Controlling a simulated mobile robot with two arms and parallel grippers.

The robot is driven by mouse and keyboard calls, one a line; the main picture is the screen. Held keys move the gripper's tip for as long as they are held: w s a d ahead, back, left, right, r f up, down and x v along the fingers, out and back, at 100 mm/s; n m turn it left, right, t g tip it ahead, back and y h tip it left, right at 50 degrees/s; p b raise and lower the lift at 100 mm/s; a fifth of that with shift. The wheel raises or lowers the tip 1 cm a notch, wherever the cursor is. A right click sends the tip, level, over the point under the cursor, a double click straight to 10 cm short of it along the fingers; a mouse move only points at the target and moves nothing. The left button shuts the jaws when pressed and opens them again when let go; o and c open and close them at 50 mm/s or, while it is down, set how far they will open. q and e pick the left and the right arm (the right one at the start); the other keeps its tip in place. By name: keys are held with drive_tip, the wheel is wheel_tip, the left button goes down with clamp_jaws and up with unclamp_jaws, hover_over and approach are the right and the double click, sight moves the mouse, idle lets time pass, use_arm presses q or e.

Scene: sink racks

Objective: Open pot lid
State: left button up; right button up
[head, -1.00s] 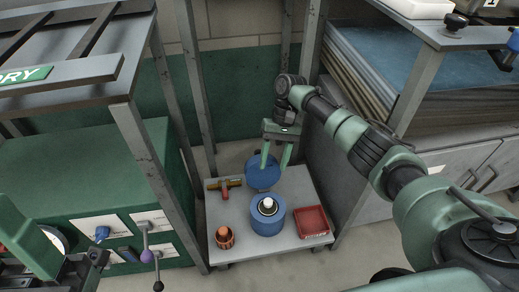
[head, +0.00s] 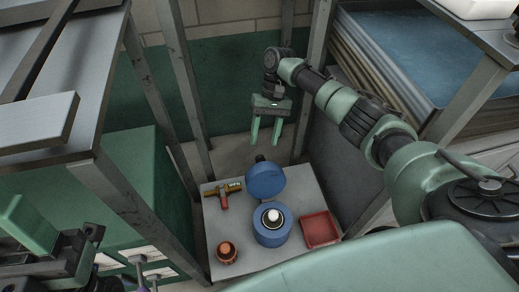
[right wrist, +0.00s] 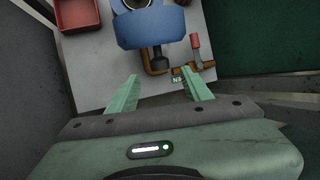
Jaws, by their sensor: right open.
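A blue pot (head: 272,234) stands on a low grey table, open at the top, with a white-topped round thing showing inside it. Its blue lid (head: 266,181) stands raised and tilted back at the pot's far rim, with a dark knob behind it. My right gripper (head: 265,144) is open and empty above and beyond the lid, apart from it. In the right wrist view, the lid (right wrist: 150,27) and its dark knob lie ahead of the open fingers (right wrist: 160,93). My left gripper shows only in part at the lower left; its jaw state is unclear.
The table (head: 234,216) also holds a brass valve with a red handle (head: 223,192), an orange-brown cup (head: 227,252) and a red tray (head: 320,230). Grey rack posts (head: 172,95) flank the table. A green cabinet (head: 135,180) stands left.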

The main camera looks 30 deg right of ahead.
sight(261, 156)
drive_tip(key=b+x, duration=0.2)
drive_tip(key=x, duration=0.5)
drive_tip(key=shift+s, duration=0.1)
drive_tip(key=shift+r, duration=0.1)
clamp_jaws()
idle(1.1)
